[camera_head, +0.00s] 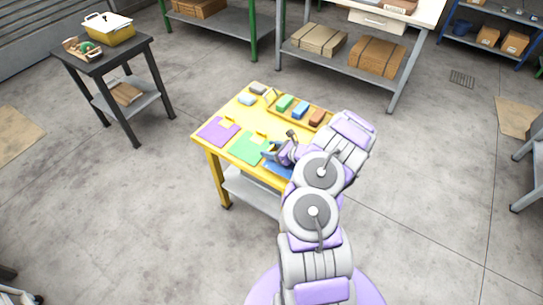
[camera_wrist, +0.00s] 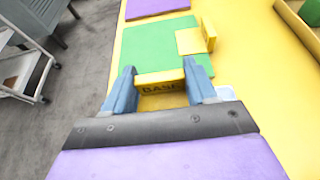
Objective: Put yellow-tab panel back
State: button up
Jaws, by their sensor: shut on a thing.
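My gripper (camera_wrist: 161,82) is shut on a yellow tab (camera_wrist: 160,78), with one blue-grey finger on each side. Dark lettering that looks like "BASE" shows on the yellow face just below the tab's edge. In the head view my gripper (camera_head: 274,152) is low over the front of the yellow table (camera_head: 210,152). A blue panel (camera_head: 277,168) shows partly beneath it; my arm hides the rest, so I cannot tell whether the tab belongs to it. A green panel (camera_wrist: 150,45) with its own yellow tab (camera_wrist: 207,35) lies just beyond my fingers. A purple panel (camera_head: 217,131) lies farther left.
A yellow tray (camera_head: 268,99) at the table's back holds green (camera_head: 284,102), blue (camera_head: 300,108) and brown (camera_head: 317,117) blocks. Two small blocks lie by the back-left corner. A dark side table (camera_head: 75,62) stands apart at left. Open floor surrounds the yellow table.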

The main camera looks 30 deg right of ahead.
notch_tip(320, 180, down, 3)
jog(key=shift+a+f+b, duration=0.15)
jog(key=shift+b, duration=0.55)
jog(key=o, duration=1.2)
jog(key=shift+c, duration=0.2)
